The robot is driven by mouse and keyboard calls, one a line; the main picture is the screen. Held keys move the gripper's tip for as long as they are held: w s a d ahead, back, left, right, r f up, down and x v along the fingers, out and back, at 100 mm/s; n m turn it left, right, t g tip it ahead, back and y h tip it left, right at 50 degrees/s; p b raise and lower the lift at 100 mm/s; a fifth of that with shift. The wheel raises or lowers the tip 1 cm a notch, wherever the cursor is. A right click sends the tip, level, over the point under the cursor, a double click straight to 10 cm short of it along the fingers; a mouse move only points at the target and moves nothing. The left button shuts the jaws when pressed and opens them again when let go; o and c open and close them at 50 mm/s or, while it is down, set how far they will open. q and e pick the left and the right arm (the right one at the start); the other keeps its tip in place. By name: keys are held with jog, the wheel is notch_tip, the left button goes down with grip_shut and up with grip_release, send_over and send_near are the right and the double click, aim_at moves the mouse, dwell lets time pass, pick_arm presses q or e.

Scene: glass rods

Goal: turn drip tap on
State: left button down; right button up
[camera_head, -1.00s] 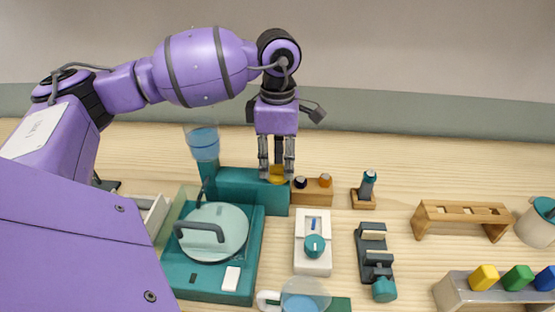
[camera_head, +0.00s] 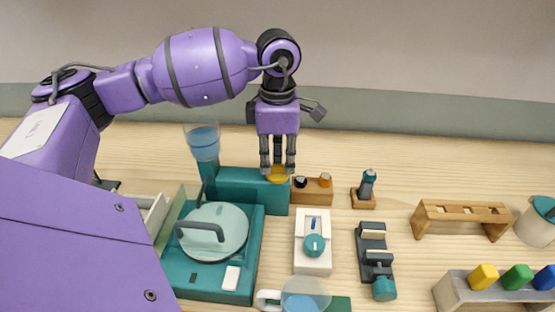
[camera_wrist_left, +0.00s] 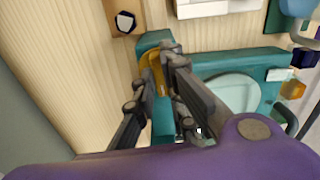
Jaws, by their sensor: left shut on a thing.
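The drip tap is a yellow knob (camera_head: 278,175) on top of the teal block (camera_head: 236,187) behind the round-lidded machine. My left gripper (camera_head: 277,168) points straight down over the tap, with its fingers close around it. In the left wrist view the yellow tap (camera_wrist_left: 152,68) shows between the fingers of my left gripper (camera_wrist_left: 160,72), which is shut on it. The fingers hide part of the tap. A clear cup of blue liquid (camera_head: 203,142) stands above the block's left end. My right gripper is in no view.
A wooden holder (camera_head: 313,196) with dark and orange knobs stands close to the tap's right. A white device with a teal dial (camera_head: 314,246) and a dark clamp-like device (camera_head: 374,258) stand in front. A wooden rack (camera_head: 461,213) is farther right. Bare table lies behind.

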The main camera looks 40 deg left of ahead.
aim_at(278, 165)
pick_arm(q)
jog(key=n, duration=0.5)
jog(key=shift+r+p, duration=0.1)
jog(key=shift+p, duration=0.2)
jog(key=n+p, duration=0.1)
jog(key=n, duration=0.4)
jog(key=shift+n, duration=0.3)
jog(key=n+p, duration=0.1)
jog(key=n, duration=0.4)
jog(key=shift+p, duration=0.3)
jog(key=shift+n, duration=0.7)
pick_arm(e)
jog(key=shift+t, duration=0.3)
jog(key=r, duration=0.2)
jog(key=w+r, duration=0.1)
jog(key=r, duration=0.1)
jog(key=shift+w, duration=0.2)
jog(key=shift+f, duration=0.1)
pick_arm(q)
jog(key=c, duration=1.8)
grip_release()
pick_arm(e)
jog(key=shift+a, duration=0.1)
pick_arm(q)
notch_tip(278, 165, up, 12)
